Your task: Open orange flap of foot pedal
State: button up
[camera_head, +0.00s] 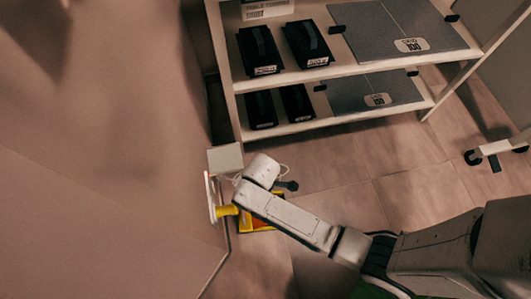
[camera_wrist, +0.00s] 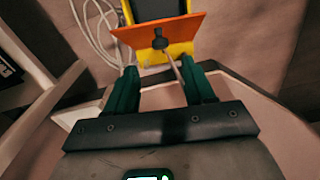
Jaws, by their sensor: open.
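The yellow foot pedal (camera_wrist: 182,49) shows at the top of the wrist view, with a dark pad inside its frame. Its orange flap (camera_wrist: 133,34) stretches across the front as a tilted panel. A dark round knob or hinge part sits at the flap's lower middle. My gripper (camera_wrist: 159,76) is open and empty, its two green fingers apart and their tips just below the flap in the picture. I cannot tell whether they touch it. In the head view the pedal (camera_head: 262,226) lies on the floor, partly hidden behind my arm. The fingers are not clear there.
A white shelf (camera_head: 340,122) with black cases (camera_head: 260,50) and grey panels (camera_head: 405,30) stands behind. A yellow part (camera_head: 226,211) on a pale plate sticks out at the wall, close to my arm. White cables (camera_wrist: 95,28) lie beside the pedal.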

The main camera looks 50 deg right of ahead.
notch_tip(320, 180, down, 9)
jog(key=b, duration=0.4)
grip_shut()
dwell(0.5)
jog(key=shift+r, duration=0.1)
